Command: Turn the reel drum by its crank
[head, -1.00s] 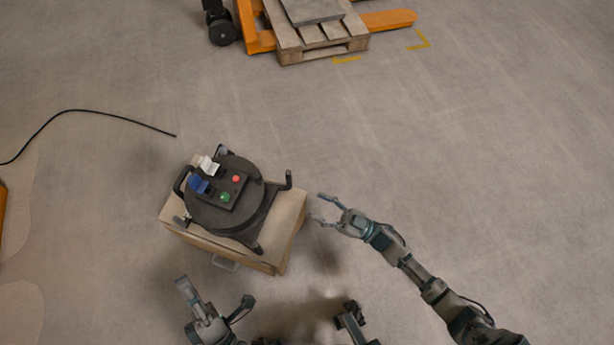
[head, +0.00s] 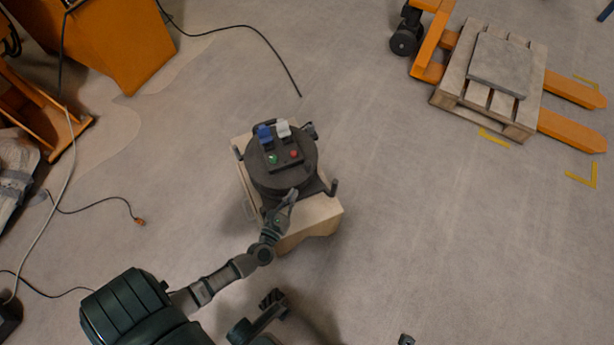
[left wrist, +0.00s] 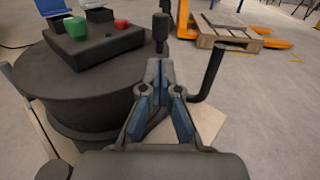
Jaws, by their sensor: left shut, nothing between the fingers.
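The reel drum (head: 283,178) is a dark round drum with a flat top, on a light wooden box (head: 318,212). It fills the left of the left wrist view (left wrist: 85,85). My left gripper (head: 291,196) is at the drum's near right edge; its fingers (left wrist: 159,68) are shut and empty. A black upright knob (left wrist: 160,28) stands just beyond the fingertips; contact cannot be told. A bent black bar (left wrist: 210,75) rises to its right, apart from the fingers. I cannot tell for sure which is the crank.
The drum top carries a control box with a green button (head: 273,160), a red button (head: 294,154) and blue and white sockets. An orange pallet jack (head: 570,128) with a pallet (head: 448,98) stands at the upper right. A black cable (head: 245,28) lies behind. Floor to the right is clear.

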